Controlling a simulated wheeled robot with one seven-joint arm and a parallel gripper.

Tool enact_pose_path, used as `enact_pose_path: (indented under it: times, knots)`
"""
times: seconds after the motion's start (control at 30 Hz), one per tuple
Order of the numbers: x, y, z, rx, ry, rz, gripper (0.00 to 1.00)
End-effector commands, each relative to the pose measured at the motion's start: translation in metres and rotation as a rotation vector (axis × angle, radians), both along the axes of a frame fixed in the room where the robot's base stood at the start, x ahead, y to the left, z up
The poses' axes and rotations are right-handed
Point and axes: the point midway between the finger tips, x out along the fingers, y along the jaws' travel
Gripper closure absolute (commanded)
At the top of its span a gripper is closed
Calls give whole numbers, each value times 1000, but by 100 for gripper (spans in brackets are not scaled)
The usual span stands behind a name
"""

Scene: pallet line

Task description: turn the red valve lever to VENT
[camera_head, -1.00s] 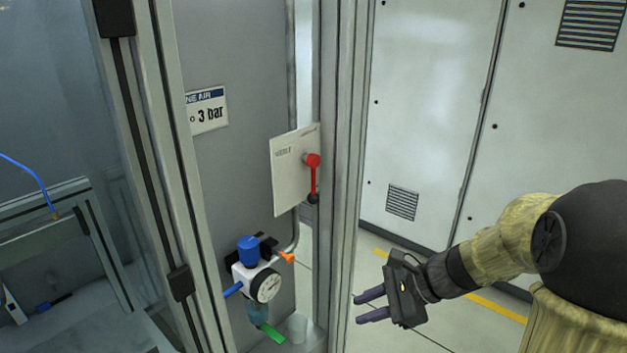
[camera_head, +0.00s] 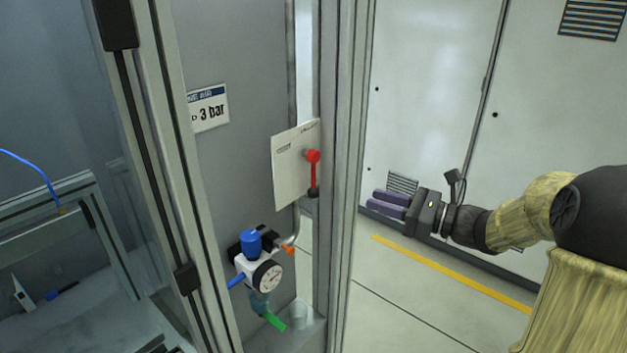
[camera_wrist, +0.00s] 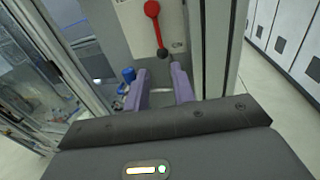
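The red valve lever (camera_head: 314,174) is mounted on a light plate (camera_head: 290,170) fixed to the grey frame. It hangs straight down from its round red hub and has a dark tip. Small lettering on the plate is too small to read. My gripper (camera_head: 376,203) is to the right of the lever and a little lower, with its fingers pointing left. In the wrist view, the two purple fingers (camera_wrist: 163,88) stand apart with nothing between them. The red lever (camera_wrist: 156,30) shows there just beyond the fingertips, and the gripper does not touch it.
A regulator with a round gauge (camera_head: 267,277), a blue knob (camera_head: 250,243) and a green end (camera_head: 275,321) sits below the plate. A grey upright post (camera_head: 345,180) stands between lever and gripper in the head view. White cabinets (camera_head: 430,100) stand behind; the floor is clear.

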Motion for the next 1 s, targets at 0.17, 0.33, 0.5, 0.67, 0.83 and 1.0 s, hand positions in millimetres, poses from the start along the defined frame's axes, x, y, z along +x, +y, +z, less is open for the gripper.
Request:
enact_pose_path:
  times: [0.17,0.33,0.5,0.67,0.83,1.0]
  knots:
    - [12,27,3,2,1,5,75]
    - [26,54,3,1,2,5,75]
    - [39,81,3,1,2,4,75]
    - [52,106,4,1,2,4,75]
    - [64,130,3,0,1,3,75]
    - [71,142,1,0,0,1,75]
